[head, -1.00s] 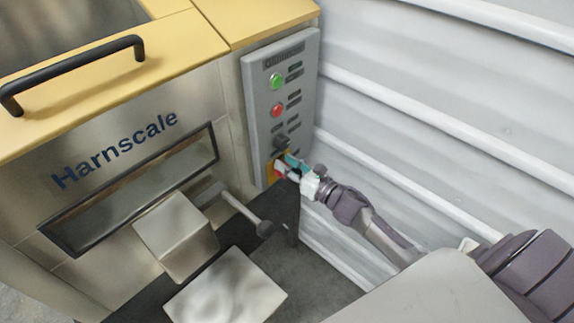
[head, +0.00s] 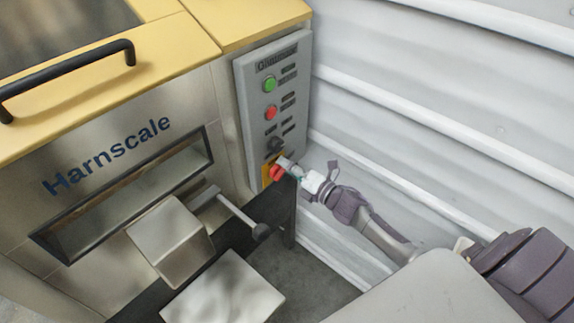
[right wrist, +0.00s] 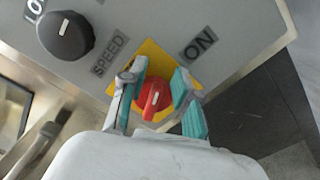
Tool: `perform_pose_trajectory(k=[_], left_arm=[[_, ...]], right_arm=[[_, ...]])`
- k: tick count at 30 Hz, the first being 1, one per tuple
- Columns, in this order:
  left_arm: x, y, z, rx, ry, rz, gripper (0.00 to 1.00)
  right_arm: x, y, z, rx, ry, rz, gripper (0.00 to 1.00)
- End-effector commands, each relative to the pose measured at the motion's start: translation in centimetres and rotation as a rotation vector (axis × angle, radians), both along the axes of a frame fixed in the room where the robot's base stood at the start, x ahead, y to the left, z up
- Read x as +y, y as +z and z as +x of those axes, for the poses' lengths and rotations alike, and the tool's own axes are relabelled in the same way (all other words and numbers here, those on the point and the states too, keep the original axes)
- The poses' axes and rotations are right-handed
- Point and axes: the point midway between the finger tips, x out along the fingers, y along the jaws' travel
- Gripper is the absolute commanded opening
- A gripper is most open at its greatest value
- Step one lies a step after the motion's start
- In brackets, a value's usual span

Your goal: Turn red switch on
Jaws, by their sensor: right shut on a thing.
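The red switch (right wrist: 152,104) is a round red knob with a raised grip and a white mark, on a yellow plate (right wrist: 151,52) low on the grey control panel (head: 297,59). In the head view the red switch (head: 277,173) shows at the panel's bottom, partly covered by my gripper. My right gripper (right wrist: 163,92) has its teal-padded fingers on both sides of the knob and is shut on it. The head view shows my right gripper (head: 286,169) reaching in from the right. An ON label (right wrist: 198,45) is beside the yellow plate. My left gripper is not in view.
A black dial (right wrist: 66,35) with a SPEED label is beside the switch. Green (head: 270,83) and red (head: 271,112) buttons are higher on the panel. A lever with a black ball (head: 261,232) sticks out below left. A white corrugated wall (head: 430,110) stands close on the right.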

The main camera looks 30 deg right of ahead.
Motion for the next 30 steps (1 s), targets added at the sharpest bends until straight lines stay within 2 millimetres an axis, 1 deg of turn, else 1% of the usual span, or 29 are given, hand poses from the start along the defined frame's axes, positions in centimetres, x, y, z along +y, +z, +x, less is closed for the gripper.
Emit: perform_pose_trajectory(k=[1, 9, 15, 21, 30], left_arm=[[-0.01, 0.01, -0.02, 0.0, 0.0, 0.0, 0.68], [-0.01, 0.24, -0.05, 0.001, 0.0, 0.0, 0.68], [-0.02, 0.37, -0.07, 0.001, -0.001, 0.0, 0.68], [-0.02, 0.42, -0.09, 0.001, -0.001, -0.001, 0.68], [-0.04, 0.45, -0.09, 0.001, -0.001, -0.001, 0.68]], right_arm=[[0.62, -1.14, -0.5, 0.031, 0.012, 0.037, 0.0], [0.53, -1.49, -0.45, 0.099, 0.013, 0.242, 0.0], [0.56, -1.69, -0.44, 0.135, 0.014, 0.347, 0.0], [0.61, -1.8, -0.44, 0.154, 0.015, 0.408, 0.0], [0.67, -1.81, -0.45, 0.162, 0.017, 0.433, 0.0]])
